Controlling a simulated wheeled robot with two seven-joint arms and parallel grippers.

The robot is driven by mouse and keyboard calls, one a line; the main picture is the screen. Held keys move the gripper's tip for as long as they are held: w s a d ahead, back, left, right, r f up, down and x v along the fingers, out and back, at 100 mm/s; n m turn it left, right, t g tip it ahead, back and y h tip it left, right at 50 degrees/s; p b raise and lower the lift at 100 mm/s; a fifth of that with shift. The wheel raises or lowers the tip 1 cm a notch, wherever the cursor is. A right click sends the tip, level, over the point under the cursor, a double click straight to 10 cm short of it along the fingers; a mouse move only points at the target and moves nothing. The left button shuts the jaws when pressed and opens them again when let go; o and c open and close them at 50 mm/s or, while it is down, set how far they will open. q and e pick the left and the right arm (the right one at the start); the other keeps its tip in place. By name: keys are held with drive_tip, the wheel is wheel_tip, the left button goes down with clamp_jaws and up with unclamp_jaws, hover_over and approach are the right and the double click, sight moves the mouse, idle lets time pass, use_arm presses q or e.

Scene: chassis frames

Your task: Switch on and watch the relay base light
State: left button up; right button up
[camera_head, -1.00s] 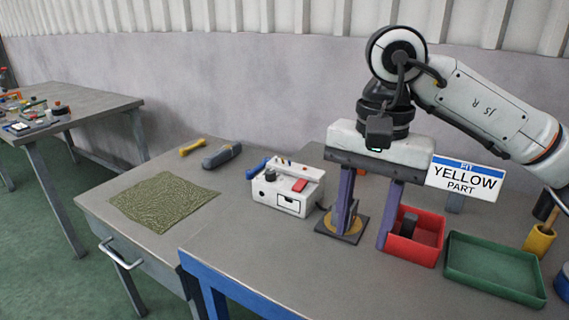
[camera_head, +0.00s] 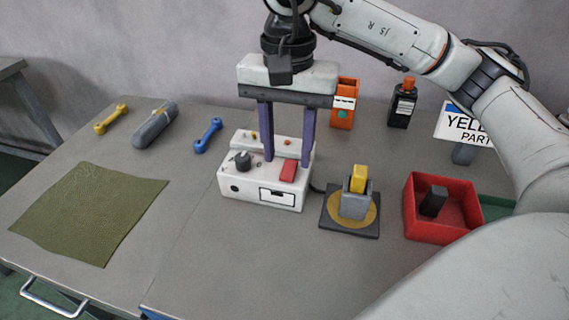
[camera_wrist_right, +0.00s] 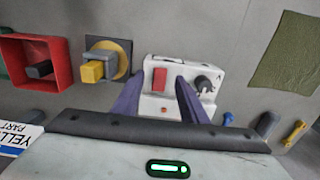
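A white control box (camera_head: 237,188) has a red rocker switch (camera_head: 289,171), a dark knob (camera_head: 243,160) and small coloured studs along its back. To its right a grey socket (camera_head: 353,205) stands on a dark plate with a yellow disc, and a yellow block (camera_head: 358,178) sits in it. I see no clear glow on either. My right gripper (camera_head: 287,162) is over the box, its two purple fingers apart and empty. In the right wrist view the red switch (camera_wrist_right: 160,78) shows between the fingers (camera_wrist_right: 158,85); I cannot tell whether they touch the box. My left gripper is out of view.
A red bin (camera_head: 425,230) with a dark block stands right of the socket. An orange container (camera_head: 344,103) and a dark bottle (camera_head: 403,104) stand behind. A green cloth (camera_head: 88,213) and several tools lie left. The bench front is clear.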

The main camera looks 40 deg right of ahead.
sight(287, 175)
wheel_tip(287, 175, down, 4)
drive_tip(key=shift+r, duration=0.2)
drive_tip(key=shift+f, duration=0.25)
drive_tip(key=shift+w+f, duration=0.1)
clamp_jaws()
drive_tip(key=shift+w+d+g+y, duration=0.2)
drive_tip(key=shift+d+g+y, duration=0.05)
drive_tip(key=shift+g+y, duration=0.3)
drive_tip(key=shift+w+g+y+b, duration=0.1)
drive_tip(key=shift+g+y+b, duration=0.25)
drive_tip(key=shift+y, duration=0.1)
drive_tip(key=shift+w+d+r+g+y, duration=0.1)
drive_tip(key=shift+d+r+g+y, duration=0.15)
drive_tip(key=shift+y, duration=0.25)
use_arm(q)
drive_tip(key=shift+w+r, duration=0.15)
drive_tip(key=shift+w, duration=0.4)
use_arm(e)
drive_tip(key=shift+a, duration=0.1)
